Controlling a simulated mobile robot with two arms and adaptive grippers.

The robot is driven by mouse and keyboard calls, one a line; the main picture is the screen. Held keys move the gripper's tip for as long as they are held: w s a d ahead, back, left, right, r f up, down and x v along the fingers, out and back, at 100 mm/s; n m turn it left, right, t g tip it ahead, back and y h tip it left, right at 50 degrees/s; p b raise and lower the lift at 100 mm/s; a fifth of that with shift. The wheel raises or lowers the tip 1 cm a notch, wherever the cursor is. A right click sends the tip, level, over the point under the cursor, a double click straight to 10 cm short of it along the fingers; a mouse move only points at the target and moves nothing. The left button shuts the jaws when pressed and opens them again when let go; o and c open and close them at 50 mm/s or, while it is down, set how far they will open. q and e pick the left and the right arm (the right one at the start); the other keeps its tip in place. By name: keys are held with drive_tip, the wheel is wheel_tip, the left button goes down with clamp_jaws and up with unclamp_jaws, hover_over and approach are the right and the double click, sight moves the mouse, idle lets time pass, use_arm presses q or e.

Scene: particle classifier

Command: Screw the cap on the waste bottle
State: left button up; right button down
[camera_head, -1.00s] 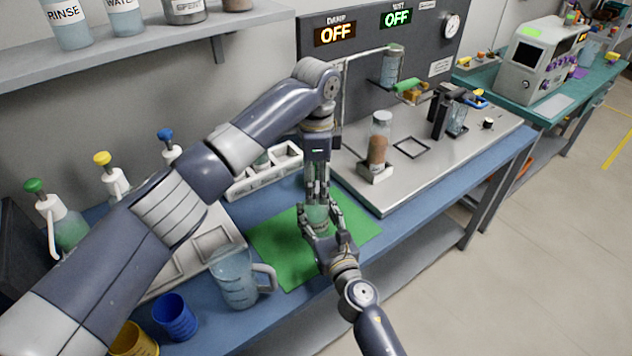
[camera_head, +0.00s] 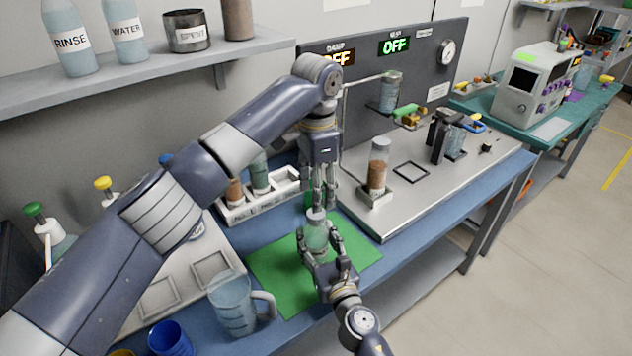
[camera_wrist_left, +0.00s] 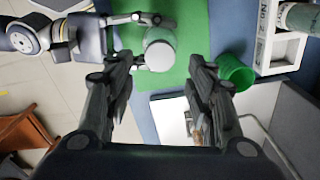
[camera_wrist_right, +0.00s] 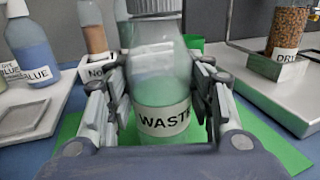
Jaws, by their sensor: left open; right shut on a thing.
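The waste bottle (camera_head: 316,238) is clear with greenish contents and stands upright over the green mat. My right gripper (camera_head: 318,250) is shut on its sides; the WASTE label shows in the right wrist view (camera_wrist_right: 163,120). A grey cap (camera_head: 316,214) sits on the bottle's mouth. It shows as a pale disc in the left wrist view (camera_wrist_left: 160,56) and is cut off at the top of the right wrist view (camera_wrist_right: 152,5). How tightly it is seated cannot be told. My left gripper (camera_head: 325,202) points down just above the cap, open and empty.
A green cup (camera_wrist_left: 236,73) stands close behind the bottle. A white rack (camera_head: 262,200) with bottles is at the back. A jug (camera_head: 232,303) is at the mat's front left. A metal plate (camera_head: 430,185) with a jar (camera_head: 378,167) lies right. The green mat (camera_head: 275,270) is mostly free.

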use_arm(q)
drive_tip(key=n, duration=0.1)
drive_tip(key=r+n, duration=0.1)
drive_tip(key=n, duration=0.1)
drive_tip(key=shift+r, duration=0.1)
drive_tip(key=n, duration=0.2)
drive_tip(key=r+n, duration=0.1)
drive_tip(key=n, duration=0.1)
drive_tip(key=shift+a+n, duration=0.1)
drive_tip(key=shift+n, duration=0.2)
drive_tip(key=shift+f, duration=3.95)
drive_tip(key=c, duration=1.1)
